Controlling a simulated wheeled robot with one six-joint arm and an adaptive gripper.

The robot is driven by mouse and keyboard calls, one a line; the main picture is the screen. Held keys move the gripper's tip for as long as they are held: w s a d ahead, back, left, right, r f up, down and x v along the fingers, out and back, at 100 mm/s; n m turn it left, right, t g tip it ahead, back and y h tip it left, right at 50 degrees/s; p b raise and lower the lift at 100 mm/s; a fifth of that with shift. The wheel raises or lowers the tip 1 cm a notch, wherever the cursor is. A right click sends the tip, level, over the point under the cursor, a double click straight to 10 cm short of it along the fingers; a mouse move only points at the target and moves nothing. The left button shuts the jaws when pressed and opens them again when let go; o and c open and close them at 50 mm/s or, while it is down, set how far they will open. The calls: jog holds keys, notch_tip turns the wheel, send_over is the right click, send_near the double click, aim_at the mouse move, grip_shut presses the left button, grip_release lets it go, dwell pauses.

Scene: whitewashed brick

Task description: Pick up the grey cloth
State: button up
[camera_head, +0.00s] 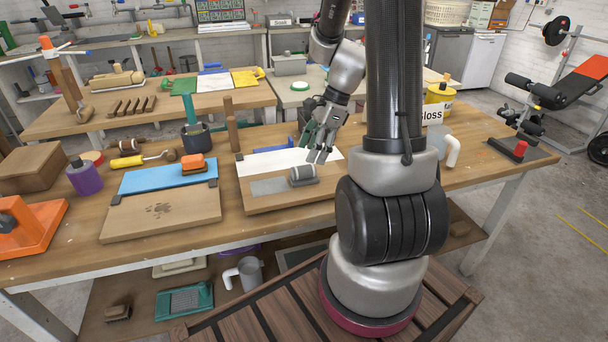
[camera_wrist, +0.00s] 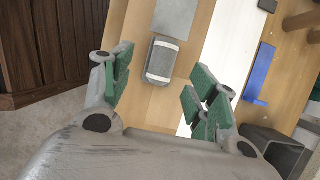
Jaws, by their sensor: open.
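A flat light-grey rectangle (camera_head: 268,186), which looks like the grey cloth, lies on a wooden board on the near bench. In the wrist view the grey cloth (camera_wrist: 176,14) is at the top edge and partly cut off. Beside it sits a small grey block with pale ends (camera_head: 303,172), which also shows in the wrist view (camera_wrist: 162,61). My gripper (camera_head: 320,152) is open and empty above the board, pointing down. In the wrist view its green-padded fingers (camera_wrist: 160,90) stand apart, with the block between and just beyond them, and the cloth farther off.
A white sheet (camera_head: 262,162) lies at the back of the board, with a blue tool (camera_wrist: 260,75) behind it. To the left are a wooden board with a blue sheet (camera_head: 160,178), an orange-topped block (camera_head: 193,163) and a dark pot (camera_head: 196,138). A yellow can (camera_head: 438,100) stands to the right.

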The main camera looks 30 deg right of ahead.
aim_at(304, 166)
jog(key=x, duration=0.6)
jog(key=shift+w+f, duration=0.35)
jog(key=shift+f, duration=0.1)
jog(key=shift+c, duration=0.4)
jog(key=c, duration=1.2)
jog(key=shift+o, duration=0.2)
notch_tip(304, 166, up, 10)
jog(key=shift+r, duration=0.1)
